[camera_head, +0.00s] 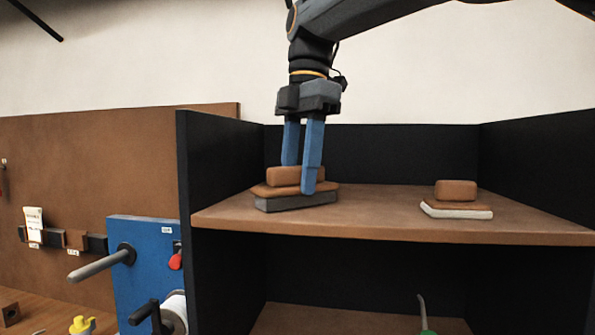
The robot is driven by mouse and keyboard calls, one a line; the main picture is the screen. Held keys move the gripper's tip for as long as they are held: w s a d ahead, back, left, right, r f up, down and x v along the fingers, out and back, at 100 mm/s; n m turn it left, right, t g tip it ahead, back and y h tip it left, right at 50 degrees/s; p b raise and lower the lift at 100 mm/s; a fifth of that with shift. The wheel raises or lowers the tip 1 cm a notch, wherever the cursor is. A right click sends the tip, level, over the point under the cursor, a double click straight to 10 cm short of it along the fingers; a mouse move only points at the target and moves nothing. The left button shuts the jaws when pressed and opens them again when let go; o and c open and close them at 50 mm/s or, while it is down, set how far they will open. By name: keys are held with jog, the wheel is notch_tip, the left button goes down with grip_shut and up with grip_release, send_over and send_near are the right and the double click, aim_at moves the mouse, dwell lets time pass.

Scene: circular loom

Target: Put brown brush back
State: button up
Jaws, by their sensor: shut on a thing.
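The brown brush (296,177) has a brown block handle and base with a dark grey underside. It is on the left part of the brown upper shelf (375,215), sitting slightly askew, and appears to rest on the board. My gripper (300,175) reaches down from above with its two blue fingers, one on each side of the brush's handle, and is shut on it. The front finger hides part of the handle and base. A second brush (456,190), with a brown handle and a white underside, lies on the right part of the same shelf.
Black panels (222,150) wall the shelf at left, back and right. The board between the brushes is clear. Below is a lower shelf (340,318) with a green object (427,331). A blue machine panel (143,260) with a protruding grey rod stands at left.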

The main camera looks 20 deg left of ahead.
jog(key=shift+f, duration=0.1)
jog(key=o, duration=1.1)
jog(key=r, duration=0.6)
jog(key=w+r+p, duration=0.1)
jog(key=r, duration=0.3)
jog(key=shift+d, duration=0.35)
jog(key=shift+w+d+r+p, duration=0.1)
jog(key=shift+r+p, duration=0.95)
jog(key=shift+p, duration=0.15)
